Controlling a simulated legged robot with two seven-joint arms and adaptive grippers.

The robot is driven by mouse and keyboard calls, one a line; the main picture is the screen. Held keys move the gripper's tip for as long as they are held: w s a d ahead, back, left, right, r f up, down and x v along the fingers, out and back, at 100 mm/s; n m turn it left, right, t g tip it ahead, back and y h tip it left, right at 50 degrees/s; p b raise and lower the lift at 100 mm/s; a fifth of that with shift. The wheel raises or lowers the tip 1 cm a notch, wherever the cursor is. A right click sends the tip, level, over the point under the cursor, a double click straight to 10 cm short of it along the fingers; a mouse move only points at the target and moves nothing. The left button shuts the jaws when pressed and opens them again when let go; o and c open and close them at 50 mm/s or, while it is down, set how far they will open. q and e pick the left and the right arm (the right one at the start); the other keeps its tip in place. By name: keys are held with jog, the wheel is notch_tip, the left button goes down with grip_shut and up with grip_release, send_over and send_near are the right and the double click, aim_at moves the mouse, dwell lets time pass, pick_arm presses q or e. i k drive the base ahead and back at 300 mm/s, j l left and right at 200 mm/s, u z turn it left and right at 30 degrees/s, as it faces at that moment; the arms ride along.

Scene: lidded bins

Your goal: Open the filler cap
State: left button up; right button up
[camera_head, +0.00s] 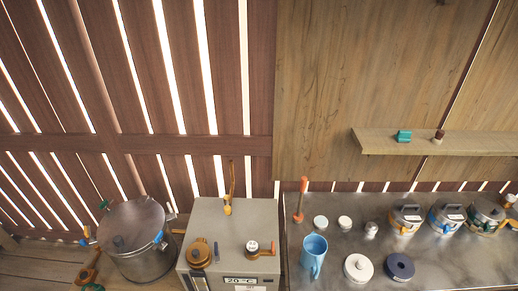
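A grey box (235,217) with a display reading about 20 °C stands in the lower middle of the head view. A round orange-brown cap (199,251) sits on its top at the front left, seated flat. It may be the filler cap, but I cannot tell for certain. A small fitting with a white top (252,246) and a brass-coloured base sits on the box at the front right. A yellow-brown upright lever (228,203) stands at the back of the box. Neither of my grippers is in view.
On the metal table (455,263) at right are a blue mug (313,254), a white lid (358,267), a dark ring (399,267) and several lidded pots. A wooden shelf (480,141) hangs above.

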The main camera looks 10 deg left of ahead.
aim_at(197, 253)
jog(key=u, duration=1.25)
